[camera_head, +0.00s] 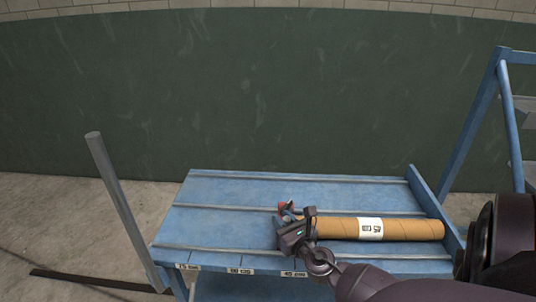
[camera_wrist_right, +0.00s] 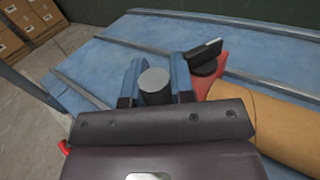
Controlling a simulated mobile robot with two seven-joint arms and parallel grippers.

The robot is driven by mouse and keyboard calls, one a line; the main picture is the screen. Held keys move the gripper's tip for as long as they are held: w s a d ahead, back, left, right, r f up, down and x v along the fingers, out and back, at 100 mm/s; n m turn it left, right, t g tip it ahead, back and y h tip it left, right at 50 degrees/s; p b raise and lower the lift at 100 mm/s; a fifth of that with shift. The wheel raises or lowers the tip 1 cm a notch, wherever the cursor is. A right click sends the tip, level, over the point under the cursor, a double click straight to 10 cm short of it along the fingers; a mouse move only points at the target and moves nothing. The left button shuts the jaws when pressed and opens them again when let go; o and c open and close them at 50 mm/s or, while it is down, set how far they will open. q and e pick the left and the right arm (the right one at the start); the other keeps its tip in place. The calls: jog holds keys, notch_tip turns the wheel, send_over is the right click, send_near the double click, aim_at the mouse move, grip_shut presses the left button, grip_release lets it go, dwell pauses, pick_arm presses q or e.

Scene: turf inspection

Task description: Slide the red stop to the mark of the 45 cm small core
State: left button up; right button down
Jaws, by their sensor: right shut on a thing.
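The red stop (camera_head: 284,205) is mostly hidden behind my right gripper (camera_head: 290,212) on the blue bench (camera_head: 230,190). In the right wrist view, the red stop (camera_wrist_right: 220,76) shows right of the fingers, with a black lever on top. My right gripper (camera_wrist_right: 155,82) is shut on a grey upright peg, which appears to be the stop's handle. The tan small core (camera_head: 405,229), labelled 45, lies right of the stop; whether they touch is unclear. The 45 cm mark (camera_head: 294,273) is on the bench's front edge, close below the gripper. My left gripper is not in view.
Two other white marks (camera_head: 240,271) (camera_head: 188,266) sit farther left on the front edge. A raised blue end wall (camera_head: 430,200) bounds the bench's right. A grey post (camera_head: 118,195) stands at left. Cardboard boxes (camera_wrist_right: 30,25) show beyond. The bench left of the gripper is clear.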

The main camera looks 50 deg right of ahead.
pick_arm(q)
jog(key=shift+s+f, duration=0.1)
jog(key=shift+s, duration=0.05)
pick_arm(e)
jog(key=shift+s+d, duration=0.1)
jog(key=shift+s, duration=0.05)
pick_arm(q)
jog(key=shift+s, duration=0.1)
pick_arm(e)
jog(key=c, duration=1)
grip_release()
pick_arm(q)
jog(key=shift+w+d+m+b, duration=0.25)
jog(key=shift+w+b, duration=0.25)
jog(key=shift+b, duration=0.35)
pick_arm(e)
jog(key=v, duration=1)
jog(key=shift+s, duration=0.35)
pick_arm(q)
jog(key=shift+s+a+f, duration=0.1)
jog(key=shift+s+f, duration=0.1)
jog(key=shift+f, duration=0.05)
